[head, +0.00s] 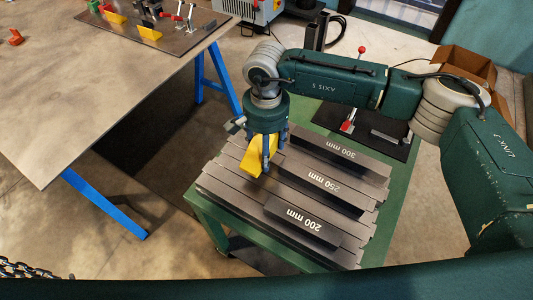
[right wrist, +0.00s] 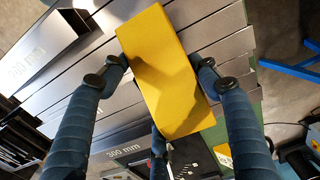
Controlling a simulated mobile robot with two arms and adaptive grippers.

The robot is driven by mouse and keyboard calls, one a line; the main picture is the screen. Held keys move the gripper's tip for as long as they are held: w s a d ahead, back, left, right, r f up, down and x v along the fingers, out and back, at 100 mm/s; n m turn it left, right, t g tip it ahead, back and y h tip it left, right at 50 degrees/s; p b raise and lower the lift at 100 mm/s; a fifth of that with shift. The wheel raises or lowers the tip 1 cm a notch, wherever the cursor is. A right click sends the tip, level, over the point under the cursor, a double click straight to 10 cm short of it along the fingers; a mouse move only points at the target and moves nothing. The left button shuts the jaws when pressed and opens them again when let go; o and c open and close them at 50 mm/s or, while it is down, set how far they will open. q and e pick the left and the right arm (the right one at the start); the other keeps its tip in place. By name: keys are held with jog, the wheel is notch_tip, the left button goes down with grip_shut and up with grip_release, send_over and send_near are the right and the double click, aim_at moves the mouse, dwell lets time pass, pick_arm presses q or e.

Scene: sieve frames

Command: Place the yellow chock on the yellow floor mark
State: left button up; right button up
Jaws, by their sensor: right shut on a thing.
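The yellow chock (head: 254,158) is a wedge-like block in my right gripper (head: 264,154), over the slotted grey top of the green bench. In the right wrist view the chock (right wrist: 165,70) fills the middle, with fingers of my right gripper (right wrist: 162,68) closed against both sides and another finger near its lower end. I cannot tell from the head view whether its underside touches the bench top. No yellow floor mark can be made out on the visible floor. My left gripper is not in view.
The green bench (head: 213,226) carries dark bars marked 200 mm (head: 303,222), 250 mm (head: 320,182) and 300 mm (head: 335,152). A red-knobbed clamp (head: 348,125) stands behind them. A large table (head: 100,95) with blue legs is at left. A cardboard box (head: 462,65) is at back right.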

notch_tip(320, 180, down, 4)
jog(key=shift+r+p, duration=0.15)
jog(key=shift+p, duration=0.55)
jog(key=shift+f, duration=0.4)
jog(key=shift+f+b, duration=0.15)
jog(key=shift+b, duration=0.15)
jog(key=o, duration=1.4)
